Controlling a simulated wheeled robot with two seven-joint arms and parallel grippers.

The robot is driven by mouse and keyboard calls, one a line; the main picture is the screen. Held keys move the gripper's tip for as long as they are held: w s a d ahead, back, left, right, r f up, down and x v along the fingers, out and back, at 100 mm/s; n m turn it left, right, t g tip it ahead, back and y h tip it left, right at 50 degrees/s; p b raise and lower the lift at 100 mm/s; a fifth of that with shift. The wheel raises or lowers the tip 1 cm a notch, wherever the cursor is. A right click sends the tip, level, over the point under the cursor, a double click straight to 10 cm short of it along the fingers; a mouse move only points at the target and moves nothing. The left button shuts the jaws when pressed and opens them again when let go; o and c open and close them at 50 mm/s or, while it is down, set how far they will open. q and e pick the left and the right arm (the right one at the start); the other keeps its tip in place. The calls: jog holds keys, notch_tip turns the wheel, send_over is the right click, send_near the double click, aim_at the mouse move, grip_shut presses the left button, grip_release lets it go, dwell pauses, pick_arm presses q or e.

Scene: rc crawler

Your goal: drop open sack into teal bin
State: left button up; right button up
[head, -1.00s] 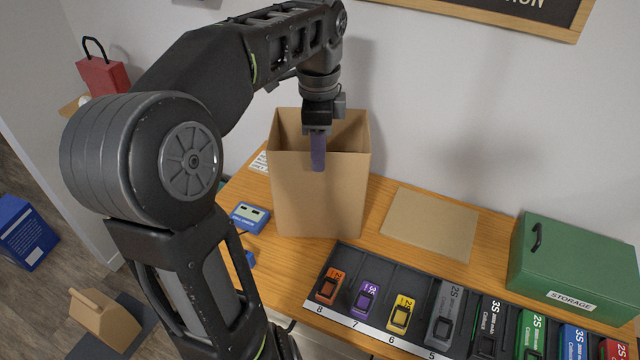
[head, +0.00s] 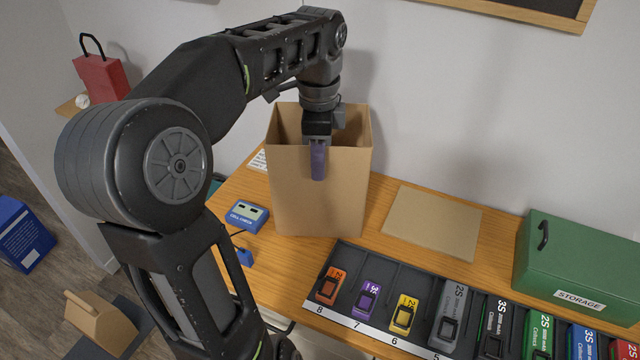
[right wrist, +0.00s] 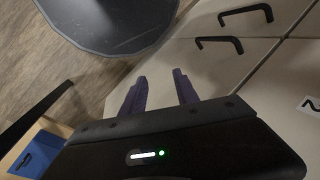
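The open sack, a tall brown paper bag (head: 315,205), stands upright on the wooden table with its mouth open at the top. My left gripper (head: 318,175) points down at the sack's front rim. One purple finger shows outside the front wall; the other is hidden, so I cannot tell whether they pinch the paper. A teal sliver (head: 215,186) shows beside the table's left edge, mostly hidden by my left arm; I cannot tell if it is the teal bin. My right gripper (right wrist: 160,85), in the right wrist view, is open and empty.
A blue cell checker (head: 246,216) sits left of the sack. In front is a dark tray (head: 388,262) with several battery packs. A tan flat board (head: 432,222) and a green storage box (head: 580,268) are to the right. Cabinet handles (right wrist: 220,43) show near my right gripper.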

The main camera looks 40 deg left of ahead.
pick_arm(q)
notch_tip(320, 180, down, 4)
jog(key=shift+r+p, duration=0.25)
jog(key=shift+p, duration=0.1)
jog(key=shift+c, duration=0.5)
grip_shut()
dwell(1.0)
